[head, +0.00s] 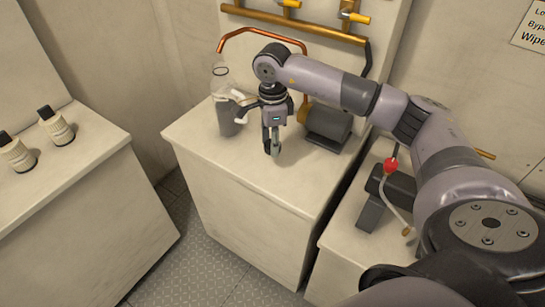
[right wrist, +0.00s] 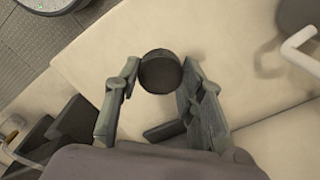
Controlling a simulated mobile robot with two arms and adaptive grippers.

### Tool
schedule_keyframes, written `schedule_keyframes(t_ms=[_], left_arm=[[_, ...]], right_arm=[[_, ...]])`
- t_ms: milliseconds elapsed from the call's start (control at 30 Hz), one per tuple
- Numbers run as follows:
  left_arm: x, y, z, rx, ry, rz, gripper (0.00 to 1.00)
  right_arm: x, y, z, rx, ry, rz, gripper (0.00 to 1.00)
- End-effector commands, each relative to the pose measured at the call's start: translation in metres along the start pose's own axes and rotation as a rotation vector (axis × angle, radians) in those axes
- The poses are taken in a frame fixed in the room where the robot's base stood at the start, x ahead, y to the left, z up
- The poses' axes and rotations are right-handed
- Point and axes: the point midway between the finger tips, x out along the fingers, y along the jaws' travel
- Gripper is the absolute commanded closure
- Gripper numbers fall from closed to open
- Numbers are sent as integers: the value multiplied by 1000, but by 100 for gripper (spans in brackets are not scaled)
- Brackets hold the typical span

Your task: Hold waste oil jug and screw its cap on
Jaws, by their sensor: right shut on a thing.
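The waste oil jug (head: 224,112) stands upright on the middle locker top. It is clear, with dark liquid low inside and a pale handle. Part of its handle shows at the right edge of the right wrist view (right wrist: 300,46). My right gripper (head: 272,147) points down over the same top, to the right of the jug and apart from it. In the right wrist view its fingers (right wrist: 158,82) are shut on a dark round cap (right wrist: 160,72). My left gripper is in neither view.
A dark cylinder on a base (head: 327,125) stands right of my gripper. A copper pipe (head: 262,31) and brass valves (head: 355,17) run behind. Two small bottles (head: 57,126) stand on the left bench (head: 75,190). The middle locker's front top (head: 290,185) is clear.

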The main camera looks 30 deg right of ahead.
Motion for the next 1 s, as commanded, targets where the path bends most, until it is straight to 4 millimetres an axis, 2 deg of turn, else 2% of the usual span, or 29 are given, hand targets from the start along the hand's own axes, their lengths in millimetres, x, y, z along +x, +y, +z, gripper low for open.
schedule_keyframes(t_ms=[33,200,400,633,1000], left_arm=[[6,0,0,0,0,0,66],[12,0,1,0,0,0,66],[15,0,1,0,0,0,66],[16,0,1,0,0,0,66],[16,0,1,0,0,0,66]], right_arm=[[-15,-1,1,-1,-4,-7,72],[-65,-1,1,-1,-3,-6,72],[-106,0,1,0,-2,-3,72],[-125,0,0,0,0,0,72],[-126,1,1,-11,1,1,72]])
